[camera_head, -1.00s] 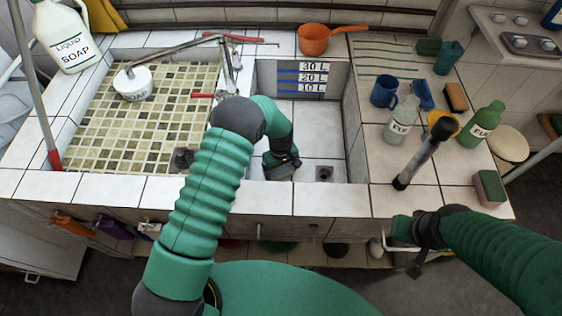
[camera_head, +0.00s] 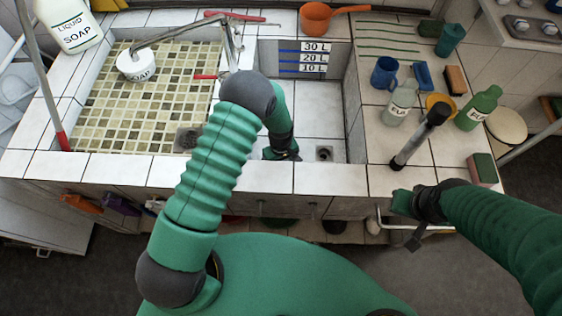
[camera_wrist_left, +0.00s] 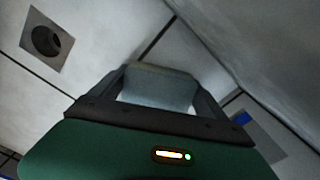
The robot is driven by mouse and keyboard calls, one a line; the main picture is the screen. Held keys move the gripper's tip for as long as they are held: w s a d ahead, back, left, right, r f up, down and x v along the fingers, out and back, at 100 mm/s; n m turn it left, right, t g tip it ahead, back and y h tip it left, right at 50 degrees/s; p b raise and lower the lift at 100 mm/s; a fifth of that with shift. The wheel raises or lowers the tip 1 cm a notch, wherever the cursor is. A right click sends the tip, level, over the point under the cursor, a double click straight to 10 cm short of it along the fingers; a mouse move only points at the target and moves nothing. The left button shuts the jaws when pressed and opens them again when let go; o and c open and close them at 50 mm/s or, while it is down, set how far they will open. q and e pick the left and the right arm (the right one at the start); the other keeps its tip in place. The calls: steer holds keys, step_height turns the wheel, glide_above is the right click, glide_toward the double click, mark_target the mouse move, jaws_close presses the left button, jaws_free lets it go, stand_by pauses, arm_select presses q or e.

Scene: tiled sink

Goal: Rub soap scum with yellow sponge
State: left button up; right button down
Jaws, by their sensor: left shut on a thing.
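My left arm reaches over the front rim into the deep right basin (camera_head: 318,122). Its gripper (camera_head: 282,154) is low in the basin by the front wall, partly hidden by the rim. In the left wrist view, my left gripper (camera_wrist_left: 160,88) is shut on a sponge (camera_wrist_left: 158,90), a pale grey-blue block with a tan-yellow edge. The sponge is close to the white tiles; whether it touches them I cannot tell. No soap scum can be made out. My right gripper (camera_head: 408,204) hangs in front of the counter, away from the sink; its jaws are unclear.
The basin drain (camera_head: 324,153) is right of my left gripper and shows in the wrist view (camera_wrist_left: 46,40). A mosaic-floored basin (camera_head: 140,110) lies left. Bottles, a blue mug (camera_head: 384,72) and sponges (camera_head: 482,168) crowd the right counter.

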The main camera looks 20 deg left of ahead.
arm_select(q)
steer(key=shift+r+p, duration=2.3)
steer(key=shift+r, duration=0.7)
steer(key=shift+r+p, duration=1.2)
steer(key=shift+r, duration=0.3)
steer(key=shift+r, duration=0.1)
